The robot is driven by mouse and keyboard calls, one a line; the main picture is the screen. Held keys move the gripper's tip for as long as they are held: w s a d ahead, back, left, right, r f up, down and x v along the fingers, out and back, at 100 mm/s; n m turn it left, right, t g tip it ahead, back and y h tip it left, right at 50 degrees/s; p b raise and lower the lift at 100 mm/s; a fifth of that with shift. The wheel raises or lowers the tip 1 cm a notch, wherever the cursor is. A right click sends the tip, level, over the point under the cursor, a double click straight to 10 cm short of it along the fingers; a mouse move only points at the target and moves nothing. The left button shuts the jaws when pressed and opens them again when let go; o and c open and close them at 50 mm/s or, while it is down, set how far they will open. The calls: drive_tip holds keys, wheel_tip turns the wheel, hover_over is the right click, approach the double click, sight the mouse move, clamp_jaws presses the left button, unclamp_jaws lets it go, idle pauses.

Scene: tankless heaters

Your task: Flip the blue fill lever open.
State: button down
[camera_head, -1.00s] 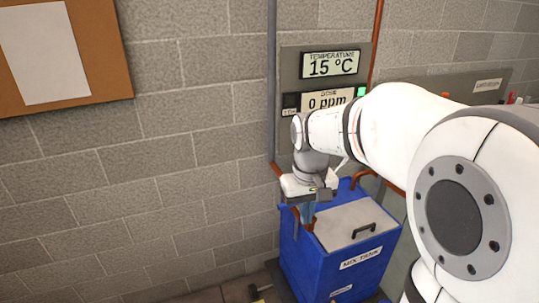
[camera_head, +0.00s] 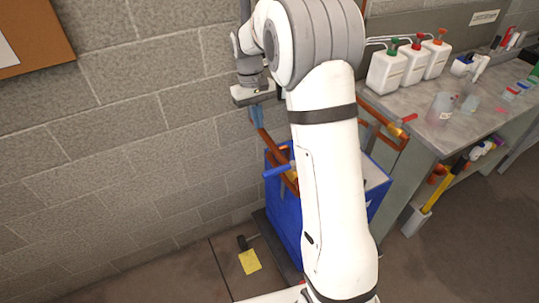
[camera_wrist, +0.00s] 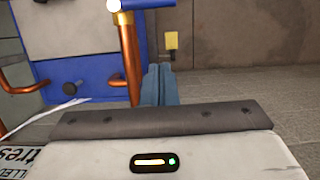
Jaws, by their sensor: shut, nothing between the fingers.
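The blue fill lever (camera_head: 277,171) sticks out to the left from a valve on a copper pipe (camera_head: 264,138) beside the blue mix tank (camera_head: 284,217). In the wrist view the lever (camera_wrist: 150,4) is at the top edge, partly cut off, next to a brass fitting (camera_wrist: 122,17). My gripper (camera_head: 257,121) points down, above the lever and apart from it. Its blue-grey fingers (camera_wrist: 158,70) are together and empty, close to the right of the copper pipe in the wrist view. My arm hides much of the tank and part of the valve area.
A grey counter (camera_head: 412,124) on the right holds white jugs (camera_head: 387,72), a beaker (camera_head: 440,108) and small items. The wall is close behind my gripper.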

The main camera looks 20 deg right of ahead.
sight(277, 171)
drive_tip(key=s+d+f+p, duration=0.1)
drive_tip(key=s+f+p, duration=0.1)
drive_tip(key=s+f, duration=0.4)
wheel_tip(277, 171, down, 4)
drive_tip(key=shift+d+f, duration=0.25)
drive_tip(key=shift+d, duration=0.15)
